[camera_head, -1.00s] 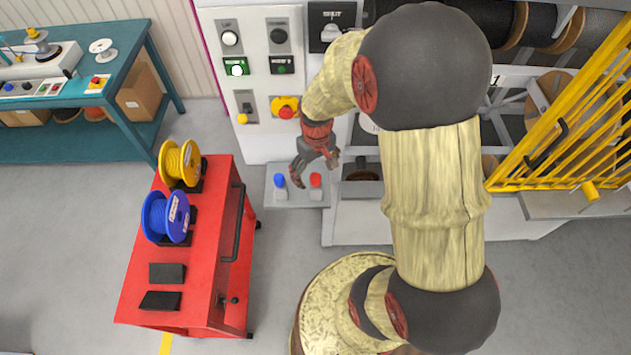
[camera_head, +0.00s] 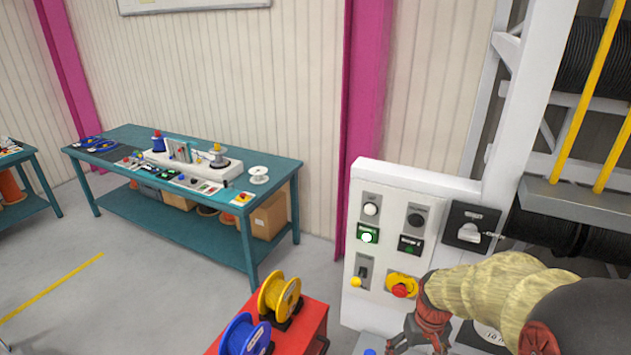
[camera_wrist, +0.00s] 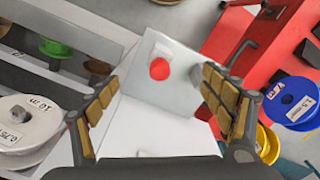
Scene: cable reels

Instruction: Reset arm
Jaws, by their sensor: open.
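My gripper (camera_head: 420,338) is at the bottom right of the head view, in front of the lower part of the control panel (camera_head: 364,185). My arm runs from it to the right edge. In the wrist view my gripper (camera_wrist: 160,105) has its two padded fingers spread wide with nothing between them. Beyond the fingers is a pale box-like fixture with a red round button (camera_wrist: 160,69).
A red cart (camera_head: 305,325) carries a yellow reel (camera_head: 279,297) and a blue reel (camera_head: 244,336), left of my gripper. A teal workbench (camera_head: 285,167) stands at the back left. Grey floor lies open at left. A white reel (camera_wrist: 25,125) shows in the wrist view.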

